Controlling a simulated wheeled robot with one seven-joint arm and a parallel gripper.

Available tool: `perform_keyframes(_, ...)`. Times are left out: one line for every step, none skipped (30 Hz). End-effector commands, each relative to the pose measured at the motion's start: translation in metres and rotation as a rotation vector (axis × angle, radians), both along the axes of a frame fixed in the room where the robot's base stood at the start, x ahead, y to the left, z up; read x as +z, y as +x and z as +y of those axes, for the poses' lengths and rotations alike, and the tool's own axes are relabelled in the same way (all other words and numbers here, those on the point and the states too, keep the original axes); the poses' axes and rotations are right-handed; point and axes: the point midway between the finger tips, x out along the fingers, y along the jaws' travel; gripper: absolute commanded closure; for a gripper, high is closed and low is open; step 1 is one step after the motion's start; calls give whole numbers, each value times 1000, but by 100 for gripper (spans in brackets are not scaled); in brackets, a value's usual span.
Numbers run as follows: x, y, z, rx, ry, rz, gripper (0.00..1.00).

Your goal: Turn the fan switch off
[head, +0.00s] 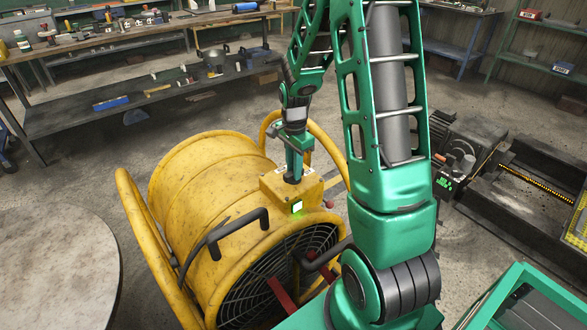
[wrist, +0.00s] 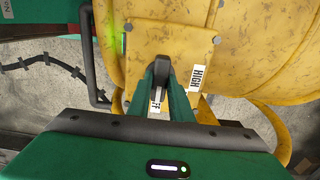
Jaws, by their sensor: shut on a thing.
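The yellow drum fan (head: 195,200) stands on the floor left of my arm. Its yellow switch box (head: 308,190) is on top, with a lit green light (head: 297,207). My gripper (head: 293,178) points down onto the box. In the wrist view, my gripper (wrist: 164,72) is shut on the dark fan switch (wrist: 165,68). A white HIGH label (wrist: 197,77) is right of the switch. An OFF label (wrist: 155,107) shows between the fingers, partly covered. The fingers hide the switch's sides, and I cannot tell its exact setting.
Black handles (head: 237,232) and yellow tube frames (head: 143,240) stick out around the fan. A round table (head: 55,265) is at the lower left. A cluttered workbench (head: 130,45) stands behind. Dark machinery (head: 520,200) is at the right.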

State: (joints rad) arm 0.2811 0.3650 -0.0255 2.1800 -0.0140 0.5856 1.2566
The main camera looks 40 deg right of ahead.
Motion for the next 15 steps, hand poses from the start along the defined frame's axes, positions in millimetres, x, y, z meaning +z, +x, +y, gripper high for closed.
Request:
perform_keyframes(1, 4, 4, 8, 4, -8, 100)
perform_keyframes(1, 4, 4, 8, 4, -8, 100)
perform_keyframes(1, 4, 4, 8, 4, -8, 100)
perform_keyframes(1, 4, 4, 8, 4, -8, 100)
perform_keyframes(1, 4, 4, 8, 4, -8, 74)
perform_keyframes(1, 4, 4, 8, 4, -8, 65)
perform_keyframes(1, 3, 3, 8, 3, -7, 62)
perform_keyframes(1, 3, 3, 7, 3, -7, 62)
perform_keyframes(1, 3, 3, 7, 3, -6, 62)
perform_keyframes(1, 2, 3, 6, 3, -5, 62)
perform_keyframes(1, 2, 2, 6, 2, -5, 62)
perform_keyframes(1, 2, 2, 5, 2, -4, 62)
perform_keyframes(1, 2, 2, 5, 2, -4, 62)
perform_keyframes(1, 2, 2, 5, 2, -4, 62)
perform_keyframes(1, 2, 2, 5, 2, -4, 62)
